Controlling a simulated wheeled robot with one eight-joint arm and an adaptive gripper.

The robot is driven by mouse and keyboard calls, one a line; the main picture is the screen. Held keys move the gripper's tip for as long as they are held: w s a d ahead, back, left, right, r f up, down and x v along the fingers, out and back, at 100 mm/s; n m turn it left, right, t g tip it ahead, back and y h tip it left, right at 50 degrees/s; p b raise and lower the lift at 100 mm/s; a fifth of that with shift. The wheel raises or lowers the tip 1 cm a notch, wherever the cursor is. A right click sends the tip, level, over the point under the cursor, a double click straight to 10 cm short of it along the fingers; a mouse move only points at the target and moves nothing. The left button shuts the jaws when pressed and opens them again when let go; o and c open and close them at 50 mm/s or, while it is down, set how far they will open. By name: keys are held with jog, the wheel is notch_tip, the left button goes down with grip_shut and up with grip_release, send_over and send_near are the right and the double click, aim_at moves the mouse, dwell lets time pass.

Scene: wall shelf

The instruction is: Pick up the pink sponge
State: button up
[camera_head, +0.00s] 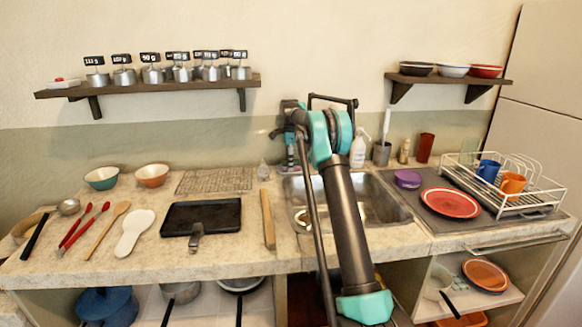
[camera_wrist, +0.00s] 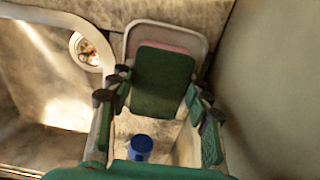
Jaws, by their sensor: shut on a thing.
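The pink sponge (camera_wrist: 164,48) shows in the wrist view as a pink strip along the far edge of a dark green scouring face (camera_wrist: 162,82). My gripper (camera_wrist: 157,90) has its fingers on the left and right sides of this block and is shut on it. A pale, round-cornered holder or dish (camera_wrist: 131,38) frames the sponge's far end. I cannot tell whether the sponge still touches it. In the head view my arm reaches over the sink towards the back wall, and the sponge cannot be made out there.
The sink (camera_wrist: 40,85) with its drain (camera_wrist: 90,48) lies left in the wrist view. A blue round object (camera_wrist: 141,146) is below the sponge. In the head view a white bottle (camera_head: 358,151) and a grey utensil cup (camera_head: 381,154) stand right of my arm, near the wall.

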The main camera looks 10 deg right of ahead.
jog(key=shift+s+r, duration=0.2)
jog(key=shift+r, duration=0.25)
notch_tip(320, 180, up, 6)
jog(key=shift+f, duration=0.1)
jog(key=shift+s+r, duration=0.2)
jog(key=s, duration=1.9)
jog(key=shift+s, duration=0.1)
